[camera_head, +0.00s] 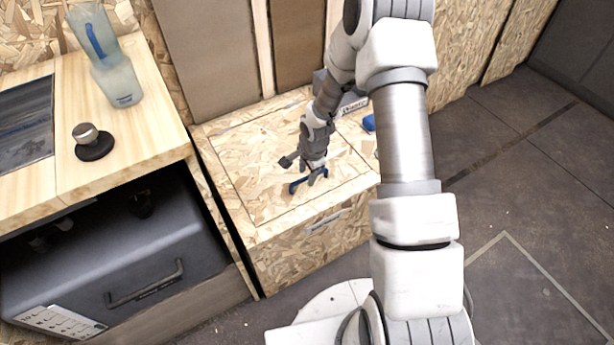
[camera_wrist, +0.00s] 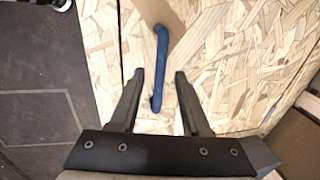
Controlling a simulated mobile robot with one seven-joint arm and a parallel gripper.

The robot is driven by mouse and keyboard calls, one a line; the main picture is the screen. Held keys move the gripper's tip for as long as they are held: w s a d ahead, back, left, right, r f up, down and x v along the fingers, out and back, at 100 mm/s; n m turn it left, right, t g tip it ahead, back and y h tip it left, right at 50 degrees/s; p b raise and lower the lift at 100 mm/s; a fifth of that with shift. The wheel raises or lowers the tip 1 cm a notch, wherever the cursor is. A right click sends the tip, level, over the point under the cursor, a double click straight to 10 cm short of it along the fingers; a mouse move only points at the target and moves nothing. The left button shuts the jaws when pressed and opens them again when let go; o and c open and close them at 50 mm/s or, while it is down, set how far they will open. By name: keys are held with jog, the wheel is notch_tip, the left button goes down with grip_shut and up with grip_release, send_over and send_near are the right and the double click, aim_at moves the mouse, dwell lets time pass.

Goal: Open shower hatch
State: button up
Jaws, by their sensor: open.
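The shower hatch (camera_head: 262,192) is a flat square OSB panel set in the top of a low OSB box, and it lies shut. A blue bar handle (camera_head: 294,186) sits on it near its front right part. In the wrist view the hatch (camera_wrist: 222,70) fills most of the picture, and the blue handle (camera_wrist: 160,62) runs lengthwise between the fingers. My gripper (camera_head: 306,172) is just above the handle. In the wrist view my gripper (camera_wrist: 158,78) is open, with one finger on each side of the handle and gaps to both.
A wooden counter (camera_head: 150,135) with a jug (camera_head: 116,80) and a round knob (camera_head: 88,140) stands left of the box, above a dark drawer-like unit with a handle (camera_head: 146,284). A blue object (camera_head: 369,122) lies at the box's back right. Dark floor (camera_head: 530,190) is clear on the right.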

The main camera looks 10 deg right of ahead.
jog(key=shift+f, duration=0.2)
grip_shut()
dwell(1.4)
